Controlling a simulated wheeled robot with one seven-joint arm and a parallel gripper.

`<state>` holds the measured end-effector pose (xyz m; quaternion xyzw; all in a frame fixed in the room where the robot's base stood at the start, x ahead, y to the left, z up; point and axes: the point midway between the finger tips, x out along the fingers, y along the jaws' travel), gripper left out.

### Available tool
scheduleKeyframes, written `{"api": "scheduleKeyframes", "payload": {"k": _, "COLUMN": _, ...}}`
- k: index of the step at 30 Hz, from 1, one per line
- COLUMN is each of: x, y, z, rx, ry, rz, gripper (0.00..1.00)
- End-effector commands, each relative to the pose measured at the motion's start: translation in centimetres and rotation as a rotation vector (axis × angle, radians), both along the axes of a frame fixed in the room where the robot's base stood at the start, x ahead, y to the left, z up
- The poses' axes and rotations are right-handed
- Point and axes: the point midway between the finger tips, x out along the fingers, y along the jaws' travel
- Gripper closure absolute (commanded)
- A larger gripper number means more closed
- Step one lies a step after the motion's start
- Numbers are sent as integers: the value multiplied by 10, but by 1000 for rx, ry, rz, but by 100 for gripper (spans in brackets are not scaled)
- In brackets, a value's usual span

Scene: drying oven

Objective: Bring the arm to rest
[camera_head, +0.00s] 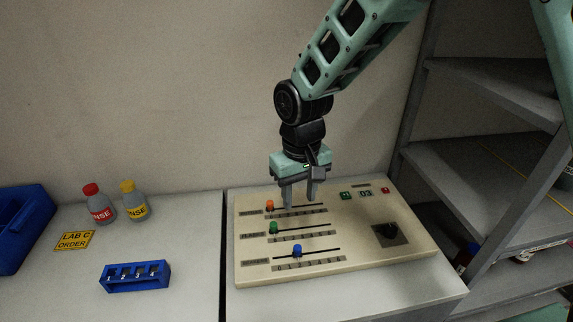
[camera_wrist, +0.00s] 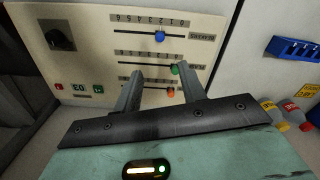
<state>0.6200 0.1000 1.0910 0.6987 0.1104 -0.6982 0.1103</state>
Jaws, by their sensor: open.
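My gripper (camera_head: 298,195) is open and points down above the upper sliders of the beige control panel (camera_head: 345,270). In the wrist view its two fingers (camera_wrist: 158,80) are apart with nothing between them. The panel carries an orange slider knob (camera_head: 269,205), a green one (camera_head: 273,228) and a blue one (camera_head: 297,250), each on its own track. In the wrist view the green knob (camera_wrist: 175,70) shows close to one fingertip; whether they touch I cannot tell. A black dial (camera_head: 391,232) and small green and red displays (camera_head: 365,192) are on the panel's right side.
On the left counter stand a red-capped bottle (camera_head: 99,207), a yellow-capped bottle (camera_head: 133,202), a blue rack (camera_head: 135,277), a yellow label (camera_head: 75,240) and a blue bin (camera_head: 22,230). Grey shelves (camera_head: 490,150) rise at the right. The space above the left counter is clear.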

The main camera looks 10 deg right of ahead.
Motion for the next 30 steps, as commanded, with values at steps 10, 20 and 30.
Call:
{"api": "scheduleKeyframes", "payload": {"k": 10, "x": -80, "y": 4, "z": 34, "rx": 69, "ry": 16, "rz": 114, "gripper": 59}}
{"api": "scheduleKeyframes", "payload": {"k": 20, "x": -210, "y": -27, "z": 51, "rx": 69, "ry": -2, "rz": 325, "gripper": 59}}
{"api": "scheduleKeyframes", "payload": {"k": 30, "x": -231, "y": -37, "z": 49, "rx": 53, "ry": -7, "rz": 364, "gripper": 59}}
